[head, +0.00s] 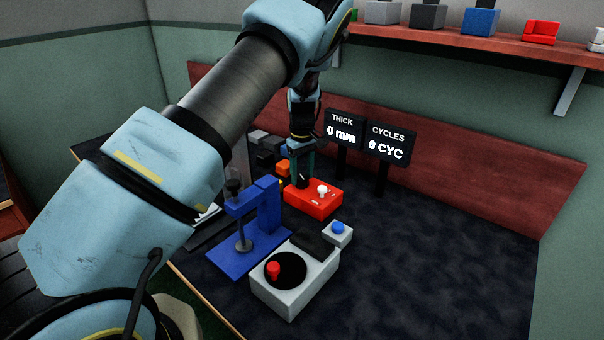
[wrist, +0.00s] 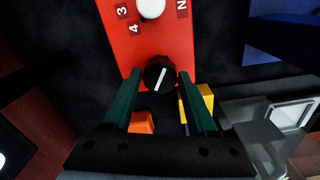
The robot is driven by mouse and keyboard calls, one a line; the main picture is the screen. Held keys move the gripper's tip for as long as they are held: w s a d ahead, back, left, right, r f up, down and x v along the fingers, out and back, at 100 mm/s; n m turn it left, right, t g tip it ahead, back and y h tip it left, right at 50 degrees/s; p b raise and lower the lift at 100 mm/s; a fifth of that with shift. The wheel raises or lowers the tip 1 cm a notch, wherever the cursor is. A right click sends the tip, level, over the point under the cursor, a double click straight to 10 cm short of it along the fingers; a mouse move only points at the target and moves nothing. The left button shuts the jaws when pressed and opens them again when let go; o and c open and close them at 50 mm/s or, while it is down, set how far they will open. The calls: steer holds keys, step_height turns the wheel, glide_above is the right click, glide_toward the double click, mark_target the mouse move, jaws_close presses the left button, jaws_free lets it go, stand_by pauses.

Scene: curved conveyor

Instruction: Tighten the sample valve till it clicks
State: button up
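A red box (head: 314,201) stands on the dark table, with a white knob (head: 322,190) and a black knob (head: 302,181) on top. In the wrist view the black knob (wrist: 158,76) carries a white line, tilted slightly from upright. The white knob (wrist: 151,8) sits beside printed marks, among them 3 and 4. No label reads "sample valve". The fingers look open, with a narrow gap at each side; contact cannot be made out.
A blue press-like stand (head: 265,215) is in front of the red box. A pale grey box (head: 306,284) with a red-handled black dial and a blue button (head: 338,228) stand nearby. Signs (head: 343,130) read 0 mm and 0 CYC (head: 388,143). The table's right side is clear.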

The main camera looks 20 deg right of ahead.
mark_target(302, 177)
jaws_close()
steer(key=shift+w+f+m+b, duration=0.1)
steer(key=shift+m+b, duration=0.45)
steer(key=shift+m, duration=0.05)
steer(key=m+b, duration=0.1)
steer(key=m, duration=0.1)
steer(key=shift+m, duration=0.4)
steer(key=shift+o, duration=2.1)
jaws_free()
step_height(302, 177, up, 11)
steer(key=b, duration=0.2)
